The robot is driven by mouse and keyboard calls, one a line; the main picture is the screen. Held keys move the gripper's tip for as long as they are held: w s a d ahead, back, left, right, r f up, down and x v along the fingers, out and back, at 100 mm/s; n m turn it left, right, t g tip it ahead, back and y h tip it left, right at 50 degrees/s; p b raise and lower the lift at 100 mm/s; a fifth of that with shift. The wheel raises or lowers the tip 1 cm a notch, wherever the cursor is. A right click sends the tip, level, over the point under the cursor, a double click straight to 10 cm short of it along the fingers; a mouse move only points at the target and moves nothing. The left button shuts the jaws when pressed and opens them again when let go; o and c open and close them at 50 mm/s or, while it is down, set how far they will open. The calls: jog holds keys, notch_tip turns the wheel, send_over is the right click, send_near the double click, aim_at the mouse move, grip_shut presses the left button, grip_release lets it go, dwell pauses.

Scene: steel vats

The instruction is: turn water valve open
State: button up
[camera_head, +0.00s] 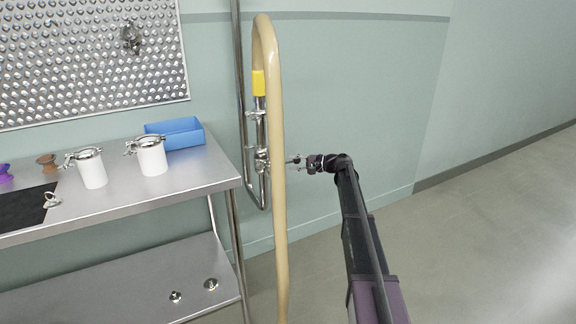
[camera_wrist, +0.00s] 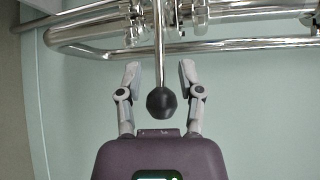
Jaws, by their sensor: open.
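The water valve (camera_head: 262,163) is a shiny metal fitting on the vertical pipe by the wall, partly hidden behind the hose in the head view. Its lever (camera_wrist: 158,45) is a thin metal rod ending in a black ball knob (camera_wrist: 161,102) in the wrist view. My gripper (camera_head: 297,164) is just right of the hose at valve height. In the wrist view my gripper (camera_wrist: 160,74) is open, one finger on each side of the lever. The knob lies between the fingers, nearer the palm than the fingertips. Neither finger appears to touch the lever.
A beige hose (camera_head: 279,200) with a yellow sleeve (camera_head: 258,83) hangs in front of the pipe (camera_head: 240,95). A steel table (camera_head: 200,180) at left holds two white canisters (camera_head: 152,157) and a blue bin (camera_head: 178,133). The floor at right (camera_head: 480,240) is clear.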

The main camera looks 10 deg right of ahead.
jog(key=shift+x, duration=1.4)
grip_shut()
jog(key=shift+d, duration=0.1)
